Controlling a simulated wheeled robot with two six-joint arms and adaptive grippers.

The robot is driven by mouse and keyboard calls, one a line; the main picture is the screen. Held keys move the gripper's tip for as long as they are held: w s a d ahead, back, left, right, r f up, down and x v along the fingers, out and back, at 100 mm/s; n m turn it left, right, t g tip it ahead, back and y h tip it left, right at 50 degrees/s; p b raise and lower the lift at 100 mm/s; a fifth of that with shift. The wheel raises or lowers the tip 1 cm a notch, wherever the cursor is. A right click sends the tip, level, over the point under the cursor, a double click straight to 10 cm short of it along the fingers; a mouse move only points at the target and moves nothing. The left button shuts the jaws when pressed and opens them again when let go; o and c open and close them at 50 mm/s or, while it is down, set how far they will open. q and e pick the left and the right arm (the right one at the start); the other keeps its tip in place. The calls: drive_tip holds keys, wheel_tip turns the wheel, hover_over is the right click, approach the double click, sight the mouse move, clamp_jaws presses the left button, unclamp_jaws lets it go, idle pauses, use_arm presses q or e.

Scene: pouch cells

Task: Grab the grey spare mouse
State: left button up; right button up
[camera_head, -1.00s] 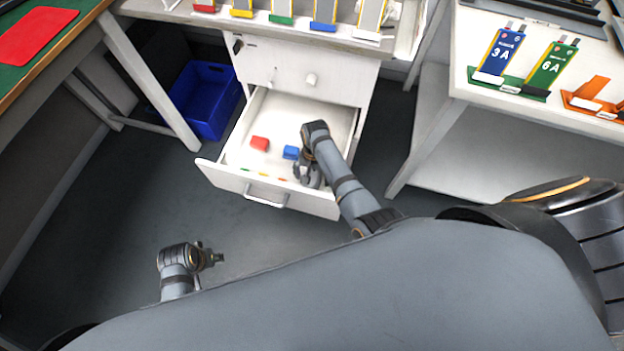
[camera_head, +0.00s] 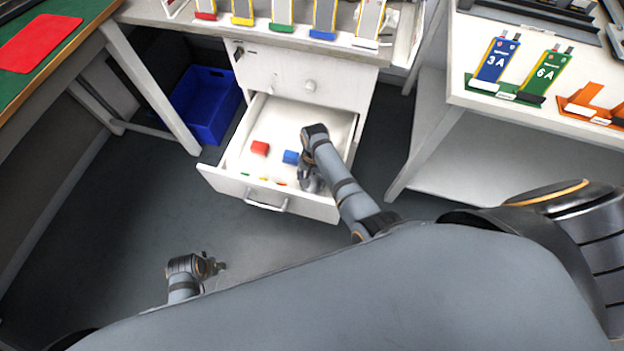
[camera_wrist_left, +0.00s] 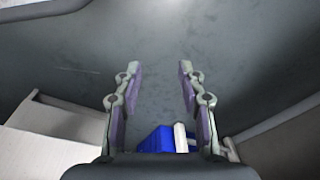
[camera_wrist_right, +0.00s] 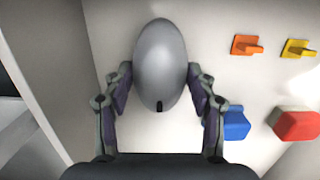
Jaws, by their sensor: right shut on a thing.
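The grey mouse (camera_wrist_right: 160,65) is a smooth oval in the right wrist view, between the fingers of my right gripper (camera_wrist_right: 160,90). That gripper is shut on it, inside the open white drawer (camera_head: 262,160). In the head view my right gripper (camera_head: 309,180) is low in the drawer's right part, and the mouse is mostly hidden there. My left gripper (camera_head: 218,267) hangs over the floor at the lower left, away from the drawer. In the left wrist view its fingers (camera_wrist_left: 158,95) are apart with nothing between them.
A red block (camera_head: 260,148) and a blue block (camera_head: 291,157) lie in the drawer. Orange (camera_wrist_right: 246,45) and yellow (camera_wrist_right: 298,48) pieces show in the right wrist view. A blue bin (camera_head: 207,103) stands left of the drawer. Drawer walls stand close around my right gripper.

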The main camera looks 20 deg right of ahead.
wheel_tip(320, 180, up, 2)
drive_tip(key=shift+r+p, duration=0.1)
drive_tip(key=shift+p, duration=0.75)
wheel_tip(320, 180, up, 3)
drive_tip(key=p, duration=0.3)
use_arm(q)
drive_tip(key=s+a+f+p, duration=0.2)
drive_tip(key=s+f+p, duration=0.15)
drive_tip(key=s, duration=0.45)
drive_tip(key=s+a+f+p, duration=0.1)
drive_tip(key=s+f+p, duration=0.1)
drive_tip(key=s+f, duration=0.35)
use_arm(e)
wheel_tip(320, 180, up, 4)
drive_tip(key=shift+r, duration=0.25)
use_arm(q)
drive_tip(key=s+r+p, duration=0.3)
drive_tip(key=r+p, duration=0.5)
drive_tip(key=shift+s+r, duration=0.35)
use_arm(e)
wheel_tip(320, 180, up, 7)
drive_tip(key=shift+r, duration=0.2)
